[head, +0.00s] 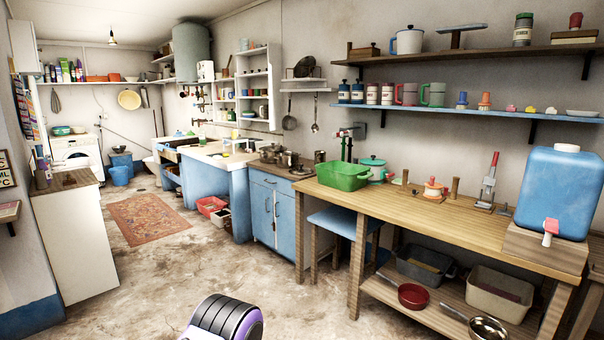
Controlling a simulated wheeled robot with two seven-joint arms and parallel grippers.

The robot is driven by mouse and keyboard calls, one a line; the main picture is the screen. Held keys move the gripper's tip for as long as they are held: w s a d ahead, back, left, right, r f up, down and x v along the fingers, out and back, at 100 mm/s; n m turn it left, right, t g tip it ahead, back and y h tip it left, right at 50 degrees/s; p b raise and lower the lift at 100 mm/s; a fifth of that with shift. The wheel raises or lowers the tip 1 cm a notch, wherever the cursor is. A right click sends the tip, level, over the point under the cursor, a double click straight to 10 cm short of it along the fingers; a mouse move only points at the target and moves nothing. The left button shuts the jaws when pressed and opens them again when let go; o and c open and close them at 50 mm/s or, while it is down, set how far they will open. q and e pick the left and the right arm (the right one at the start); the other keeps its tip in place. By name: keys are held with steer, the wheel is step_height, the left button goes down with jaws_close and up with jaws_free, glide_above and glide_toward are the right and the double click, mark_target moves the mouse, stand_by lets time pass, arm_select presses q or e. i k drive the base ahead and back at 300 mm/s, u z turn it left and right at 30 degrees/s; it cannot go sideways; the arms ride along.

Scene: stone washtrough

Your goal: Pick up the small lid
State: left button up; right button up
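I cannot tell for certain which thing is the small lid. A teal pot with a lid on it (372,163) stands on the wooden workbench (400,212), behind the green basin. A small orange and cream lidded pot (433,188) stands further right on the bench. Metal pots (287,158), at least one seemingly lidded, stand on the blue cabinet's top. Neither of my grippers shows in the head view. A rounded black and purple part at the bottom edge looks like mine.
A green basin (343,176) sits at the bench's left end, and a blue water container (557,192) at its right. A blue stool (338,222) stands partly under the bench. Pans and tubs fill the lower shelf. Open concrete floor (215,260) lies in front.

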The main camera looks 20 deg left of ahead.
mark_target(305, 171)
steer(key=u, duration=0.15)
steer(key=i, duration=0.3)
steer(key=u, duration=1.05)
steer(key=i, duration=1.45)
steer(key=u, duration=0.9)
steer(key=i, duration=2.35)
steer(key=z, duration=0.3)
steer(key=i, duration=1.2)
steer(key=z, duration=1.35)
steer(key=i, duration=0.9)
steer(key=z, duration=0.85)
